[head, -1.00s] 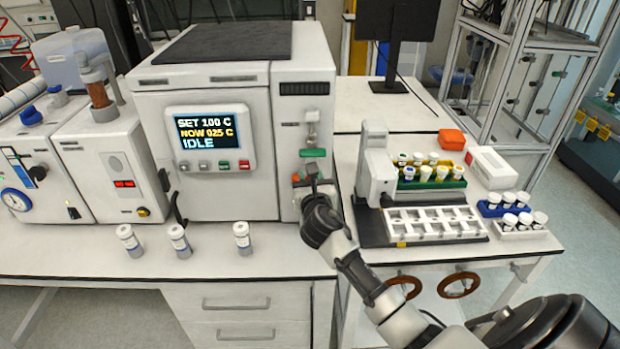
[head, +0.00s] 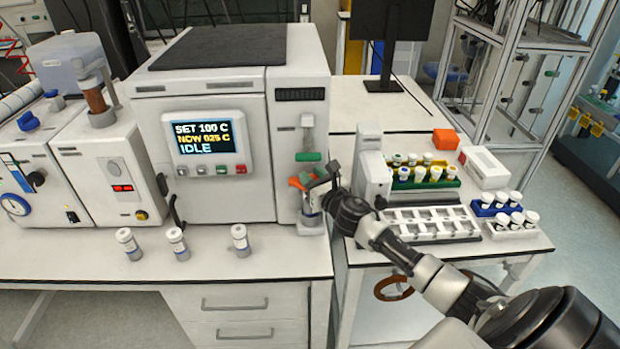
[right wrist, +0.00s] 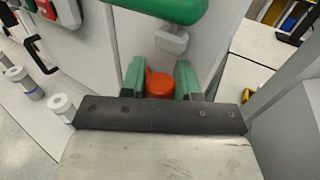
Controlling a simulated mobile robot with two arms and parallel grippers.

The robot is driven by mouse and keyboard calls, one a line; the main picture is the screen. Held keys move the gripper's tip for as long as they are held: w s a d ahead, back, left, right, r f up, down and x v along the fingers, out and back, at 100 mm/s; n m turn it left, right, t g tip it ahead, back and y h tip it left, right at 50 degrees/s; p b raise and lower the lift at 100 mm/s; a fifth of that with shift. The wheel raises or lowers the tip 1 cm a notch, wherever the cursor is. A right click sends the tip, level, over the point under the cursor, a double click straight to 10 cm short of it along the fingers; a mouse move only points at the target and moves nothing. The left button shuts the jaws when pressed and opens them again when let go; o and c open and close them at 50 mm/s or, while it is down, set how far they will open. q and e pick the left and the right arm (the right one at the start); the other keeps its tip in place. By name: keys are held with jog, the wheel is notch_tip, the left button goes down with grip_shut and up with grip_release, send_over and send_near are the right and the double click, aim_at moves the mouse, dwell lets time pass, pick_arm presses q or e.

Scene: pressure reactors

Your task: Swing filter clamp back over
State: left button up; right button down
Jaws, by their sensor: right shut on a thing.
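The filter clamp, with an orange end (head: 297,183), is on the front right of the white reactor cabinet (head: 240,92), below a green handle (head: 308,156). A pale cylindrical filter part (head: 312,202) stands under it. My right gripper (head: 318,180) is at the clamp, coming in from the right. In the right wrist view, the green fingertips of my right gripper (right wrist: 161,80) are shut on the orange clamp end (right wrist: 160,84). The green handle (right wrist: 160,8) is above the fingers. The gripper hides part of the clamp. My left gripper is not in view.
Several white-capped vials (head: 177,242) stand on the bench in front of the cabinet. To the right, the side table holds a white rack (head: 430,222), a green vial rack (head: 425,180) and an orange box (head: 446,139). The bench front is otherwise clear.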

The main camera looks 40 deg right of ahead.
dwell(0.3)
jog(key=c, duration=0.8)
grip_release()
jog(key=s+b, duration=0.2)
jog(key=s, duration=0.8)
jog(key=shift+s+b, duration=0.35)
jog(key=shift+s, duration=0.05)
jog(key=shift+a, duration=0.1)
